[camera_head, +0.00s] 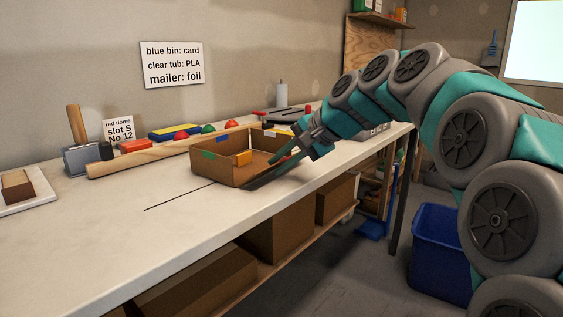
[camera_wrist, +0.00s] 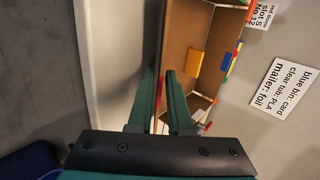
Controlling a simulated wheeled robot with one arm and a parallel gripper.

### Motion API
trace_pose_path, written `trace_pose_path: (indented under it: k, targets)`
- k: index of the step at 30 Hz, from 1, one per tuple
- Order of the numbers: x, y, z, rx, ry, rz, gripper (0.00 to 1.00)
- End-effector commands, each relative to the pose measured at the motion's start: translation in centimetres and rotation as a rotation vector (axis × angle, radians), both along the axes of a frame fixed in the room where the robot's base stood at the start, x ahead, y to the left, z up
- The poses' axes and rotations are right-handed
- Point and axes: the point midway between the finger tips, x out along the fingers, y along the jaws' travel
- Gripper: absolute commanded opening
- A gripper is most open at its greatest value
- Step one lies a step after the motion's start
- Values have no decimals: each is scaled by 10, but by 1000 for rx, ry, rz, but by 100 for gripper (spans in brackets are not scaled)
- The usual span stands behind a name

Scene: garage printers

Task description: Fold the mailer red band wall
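The mailer is an open brown cardboard box (camera_head: 222,171) on the bench, also in the wrist view (camera_wrist: 193,20). A green band (camera_head: 208,154) and a yellow patch (camera_head: 243,157) show on it; the yellow patch (camera_wrist: 195,62) also shows in the wrist view. My gripper (camera_head: 262,171) is at the box's right-hand near side. Its two teal fingers (camera_wrist: 160,75) are apart, one on the inside and one on the outside of a box wall. I cannot tell whether they touch that wall.
A wooden plank (camera_head: 110,168) lies behind the box, with red and green domes and a blue-yellow block (camera_head: 175,131) beyond. A mallet (camera_head: 77,150) stands at left. A blue bin (camera_head: 438,255) stands on the floor.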

Motion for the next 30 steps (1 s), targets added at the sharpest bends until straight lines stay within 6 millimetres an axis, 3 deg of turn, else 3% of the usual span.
trace_pose_path:
  k: [6,30]
  targets:
    - [0,0,0,0,0,0,0]
    - [0,0,0,0,1,1,0]
